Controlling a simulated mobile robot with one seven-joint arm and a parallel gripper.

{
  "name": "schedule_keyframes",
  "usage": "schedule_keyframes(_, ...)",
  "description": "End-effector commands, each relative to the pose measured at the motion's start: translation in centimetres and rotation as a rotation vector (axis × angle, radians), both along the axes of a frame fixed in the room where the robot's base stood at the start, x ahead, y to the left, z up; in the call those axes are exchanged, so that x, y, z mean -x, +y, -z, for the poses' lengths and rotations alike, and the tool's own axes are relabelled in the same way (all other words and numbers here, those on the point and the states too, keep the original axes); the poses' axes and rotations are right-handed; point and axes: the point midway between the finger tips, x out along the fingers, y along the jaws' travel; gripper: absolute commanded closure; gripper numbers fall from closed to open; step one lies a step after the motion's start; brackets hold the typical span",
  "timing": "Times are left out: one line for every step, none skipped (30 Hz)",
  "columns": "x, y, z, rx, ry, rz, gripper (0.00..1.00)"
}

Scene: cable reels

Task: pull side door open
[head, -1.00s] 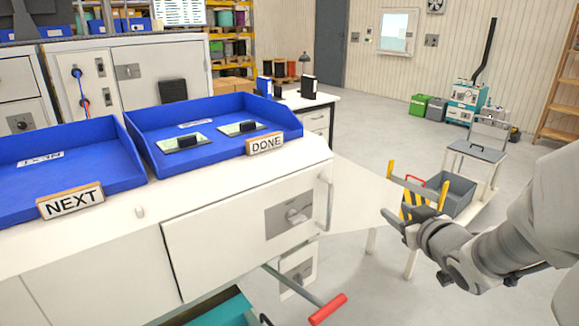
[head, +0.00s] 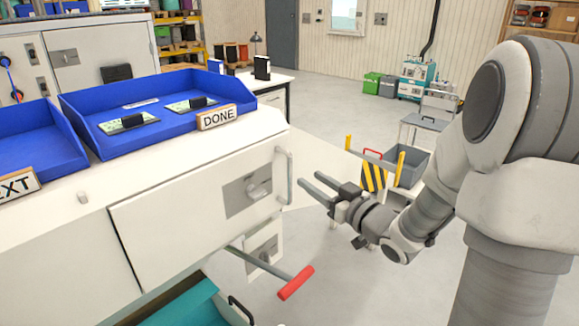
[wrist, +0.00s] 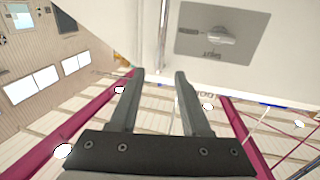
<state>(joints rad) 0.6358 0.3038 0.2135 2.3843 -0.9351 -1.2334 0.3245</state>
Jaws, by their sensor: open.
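The side door (head: 160,225) is a white panel on the bench front and looks shut. It carries a grey latch plate with a knob (head: 250,192) and an upright metal bar handle (head: 288,178) at its right edge. My gripper (head: 309,180) is open and empty, just right of the handle, its fingers pointing left toward it. In the wrist view my gripper (wrist: 160,72) shows both fingers apart, with the bar handle (wrist: 163,40) beyond the tips and roughly in line with the gap. The latch plate (wrist: 220,30) is right of the bar there. I see no contact.
A red-ended lever (head: 296,282) sticks out below the door. The blue DONE tray (head: 85,130) stands on the bench top. A low stand with a grey crate (head: 412,165) and a yellow-black striped item (head: 373,178) is behind my gripper. Open floor lies right of the bench.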

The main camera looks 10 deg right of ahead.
Motion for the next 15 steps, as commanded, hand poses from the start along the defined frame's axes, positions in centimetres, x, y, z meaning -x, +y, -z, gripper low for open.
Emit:
schedule_keyframes(-1.0,0.6,0.1,-0.002,0.000,-0.004,0.53)
schedule_keyframes(-1.7,0.9,0.1,-0.001,0.000,-0.004,0.53)
schedule_keyframes(-2.5,1.2,0.0,-0.002,-0.001,-0.003,0.53)
schedule_keyframes(-3.1,1.5,0.1,-0.001,0.000,-0.004,0.53)
schedule_keyframes(-3.6,1.8,0.1,-0.002,0.000,-0.004,0.53)
schedule_keyframes(-4.4,2.1,0.1,0.000,-0.001,-0.003,0.53)
schedule_keyframes(-4.9,2.3,0.1,0.000,-0.001,-0.002,0.53)
schedule_keyframes(-5.4,2.6,0.0,0.000,-0.001,-0.002,0.53)
schedule_keyframes(-6.0,2.9,0.1,0.000,0.000,-0.003,0.53)
schedule_keyframes(-6.5,3.1,0.0,0.000,-0.001,-0.002,0.53)
schedule_keyframes(-6.9,3.2,0.0,0.000,-0.001,-0.001,0.53)
schedule_keyframes(-7.3,3.4,0.0,0.000,0.000,0.000,0.53)
schedule_keyframes(-7.6,3.6,0.1,0.000,0.000,0.000,0.53)
schedule_keyframes(-7.9,3.7,0.1,0.000,0.000,-0.001,0.53)
schedule_keyframes(-8.2,3.8,0.0,0.000,-0.001,-0.001,0.53)
